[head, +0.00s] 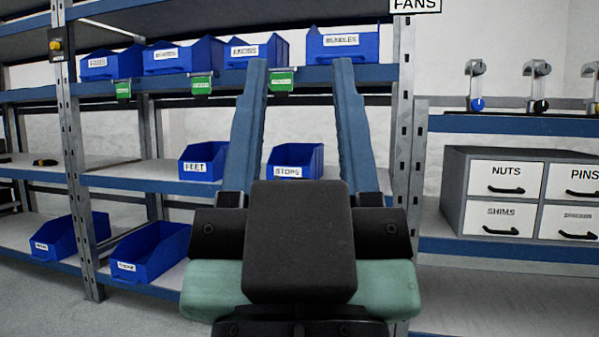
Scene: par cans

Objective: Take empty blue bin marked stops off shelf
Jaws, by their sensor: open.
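The blue bin marked STOPS (296,161) stands on the middle shelf (240,189) of the blue rack. Its label faces me, and its inside looks empty from here. My gripper (303,75) is in front of the rack, with its two long blue fingers spread wide apart and nothing between them. In the picture the STOPS bin shows between the fingers, beyond them. The gripper body hides the shelf edge below the bin. I cannot tell how far the fingertips are from the bin.
A blue FEET bin (203,162) stands left of the STOPS bin. Several labelled blue bins fill the shelf above, with green tags (202,86) on its edge. Two bins (150,252) sit lower left. A rack upright (404,110) and drawer cabinet (530,195) are at the right.

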